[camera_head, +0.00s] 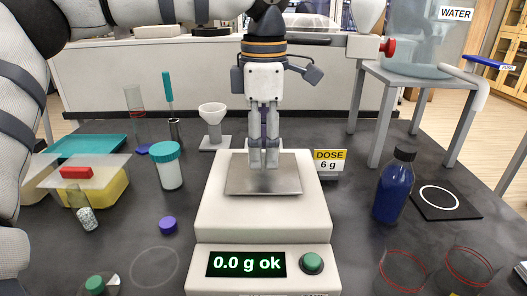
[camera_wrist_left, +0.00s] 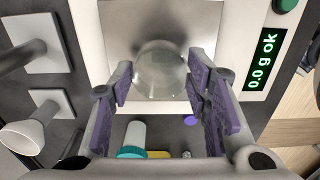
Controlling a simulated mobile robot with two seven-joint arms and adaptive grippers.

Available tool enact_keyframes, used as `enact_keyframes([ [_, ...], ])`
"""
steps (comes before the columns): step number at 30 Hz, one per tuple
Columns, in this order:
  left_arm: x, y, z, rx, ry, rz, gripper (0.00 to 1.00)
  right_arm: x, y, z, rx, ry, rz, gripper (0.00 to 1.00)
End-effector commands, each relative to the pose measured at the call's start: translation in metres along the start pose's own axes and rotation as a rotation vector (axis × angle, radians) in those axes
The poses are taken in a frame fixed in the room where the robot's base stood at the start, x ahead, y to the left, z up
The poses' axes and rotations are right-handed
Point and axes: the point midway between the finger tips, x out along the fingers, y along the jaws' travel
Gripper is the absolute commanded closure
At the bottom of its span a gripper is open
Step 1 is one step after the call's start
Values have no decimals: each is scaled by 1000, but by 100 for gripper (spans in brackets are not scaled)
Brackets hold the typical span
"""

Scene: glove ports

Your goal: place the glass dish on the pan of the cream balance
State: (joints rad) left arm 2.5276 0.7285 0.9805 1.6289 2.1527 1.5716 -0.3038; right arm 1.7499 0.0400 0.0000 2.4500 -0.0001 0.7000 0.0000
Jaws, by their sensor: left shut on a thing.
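The cream balance (camera_head: 262,222) stands in the middle of the bench with a square metal pan (camera_head: 238,183). Its display (camera_head: 246,263) reads 0.0 g ok. My left gripper (camera_head: 264,160) points straight down over the pan. It is shut on the clear glass dish (camera_wrist_left: 160,70), which shows between the purple finger pads in the left wrist view, with the pan (camera_wrist_left: 120,25) beneath it. In the head view the dish is hard to make out. I cannot tell whether it touches the pan. My right gripper is not in view.
A dose sign (camera_head: 329,161) stands right of the balance, near a blue bottle (camera_head: 394,187). Left are a teal-lidded jar (camera_head: 168,168), a purple cap (camera_head: 168,223) and a tub with a red block (camera_head: 76,172). A funnel on a stand (camera_head: 213,125) is behind.

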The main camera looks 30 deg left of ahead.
Motion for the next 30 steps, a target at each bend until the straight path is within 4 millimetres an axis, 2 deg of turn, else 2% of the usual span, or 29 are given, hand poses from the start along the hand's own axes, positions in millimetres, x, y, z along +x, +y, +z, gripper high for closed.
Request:
enact_keyframes([
  [3, 17, -1, 0, 2, -1, 0, 76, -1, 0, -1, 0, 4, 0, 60],
  [13, 21, -1, -1, 0, -1, 0, 76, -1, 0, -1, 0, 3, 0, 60],
  [14, 21, -1, 0, 0, -1, 0, 50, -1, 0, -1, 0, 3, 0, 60],
  [15, 21, -1, 0, 0, -1, 0, 41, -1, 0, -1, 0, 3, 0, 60],
  [16, 21, -1, 0, 0, -1, 0, 36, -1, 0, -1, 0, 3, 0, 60],
  [26, 17, -1, 0, 0, -2, 1, 36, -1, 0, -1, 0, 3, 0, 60],
  [30, -10, 0, 0, -2, -4, 3, 36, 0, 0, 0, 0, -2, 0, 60],
])
